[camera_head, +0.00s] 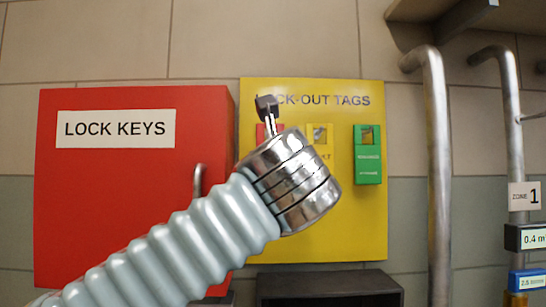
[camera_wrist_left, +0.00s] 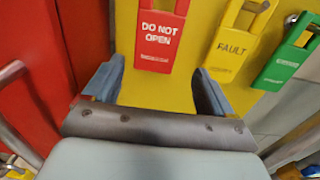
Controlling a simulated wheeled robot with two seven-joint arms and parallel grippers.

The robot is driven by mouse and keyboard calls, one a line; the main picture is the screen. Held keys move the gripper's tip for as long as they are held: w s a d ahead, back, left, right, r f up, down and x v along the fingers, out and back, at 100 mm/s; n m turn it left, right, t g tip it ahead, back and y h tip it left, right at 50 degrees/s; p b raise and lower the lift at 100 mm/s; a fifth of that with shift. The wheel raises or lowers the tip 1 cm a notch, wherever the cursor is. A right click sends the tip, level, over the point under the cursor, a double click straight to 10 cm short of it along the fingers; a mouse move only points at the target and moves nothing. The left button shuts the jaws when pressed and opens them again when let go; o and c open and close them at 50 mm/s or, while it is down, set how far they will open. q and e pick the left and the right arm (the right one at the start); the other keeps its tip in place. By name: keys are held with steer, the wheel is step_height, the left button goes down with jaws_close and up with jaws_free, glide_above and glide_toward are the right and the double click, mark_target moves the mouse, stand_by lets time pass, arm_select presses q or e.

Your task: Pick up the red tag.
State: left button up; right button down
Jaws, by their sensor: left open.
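The red tag (camera_wrist_left: 160,38), lettered "DO NOT OPEN", hangs on the yellow lock-out board (camera_head: 358,225). In the head view only a sliver of the red tag (camera_head: 261,133) shows behind my left arm. My left gripper (camera_head: 267,103) is in front of the board near the red tag. In the left wrist view its two fingers (camera_wrist_left: 158,72) stand apart with nothing between them, and the tag is just beyond, between their lines. I cannot tell the exact gap in depth. My right gripper is not in view.
A yellow tag (camera_wrist_left: 235,45) marked "FAULT" and a green tag (camera_head: 367,155) hang to the right of the red one. A red lock-keys cabinet (camera_head: 100,210) with a metal handle is at left. Metal pipes (camera_head: 437,150) run at right. A dark box (camera_head: 330,285) is below the board.

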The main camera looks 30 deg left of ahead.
arm_select(q)
steer(key=x, duration=0.5)
steer(key=shift+s+a+f, duration=0.1)
steer(key=shift+a+f, duration=0.15)
steer(key=shift+a, duration=0.15)
steer(key=shift+c, duration=0.4)
steer(key=c, duration=1)
steer(key=shift+o, duration=0.2)
steer(key=shift+r, duration=0.1)
steer(key=shift+r, duration=0.2)
steer(key=p+v, duration=0.1)
steer(key=v, duration=1.7)
steer(key=shift+r, duration=0.4)
